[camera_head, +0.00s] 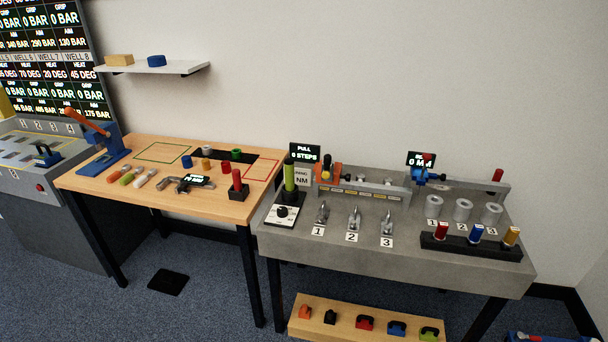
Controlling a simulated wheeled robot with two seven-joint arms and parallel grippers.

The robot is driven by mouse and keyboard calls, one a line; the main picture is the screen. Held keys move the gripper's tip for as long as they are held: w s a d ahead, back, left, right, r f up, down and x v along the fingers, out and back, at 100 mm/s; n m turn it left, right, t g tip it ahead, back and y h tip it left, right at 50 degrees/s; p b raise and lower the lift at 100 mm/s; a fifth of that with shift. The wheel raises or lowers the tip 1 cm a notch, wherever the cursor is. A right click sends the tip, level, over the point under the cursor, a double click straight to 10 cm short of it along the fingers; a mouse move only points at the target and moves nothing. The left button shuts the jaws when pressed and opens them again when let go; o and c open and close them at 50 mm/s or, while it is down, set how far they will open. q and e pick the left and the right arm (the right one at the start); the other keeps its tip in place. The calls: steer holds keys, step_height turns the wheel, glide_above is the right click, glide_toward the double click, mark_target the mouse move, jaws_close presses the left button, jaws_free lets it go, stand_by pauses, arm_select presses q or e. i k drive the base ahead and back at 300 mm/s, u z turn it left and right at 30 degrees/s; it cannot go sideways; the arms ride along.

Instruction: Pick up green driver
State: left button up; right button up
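Several short hand tools lie in a row near the front left of the wooden table (215,200). The one with a yellow-green handle, the green driver (128,178), lies flat between an orange-handled tool (117,173) and a pale, whitish one (144,180). Nothing covers it, but its fine shape is too small to make out. Neither of my grippers is in view.
A blue press with an orange lever (92,138) stands left of the tools. A grey clamp-like tool (180,185) lies to their right, near a red-handled block (238,186). A grey bench (350,245) adjoins on the right, with a tall green handle (290,176).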

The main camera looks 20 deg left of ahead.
mark_target(290, 180)
steer(key=z, duration=1.35)
steer(key=i, duration=1.05)
steer(key=u, duration=2.4)
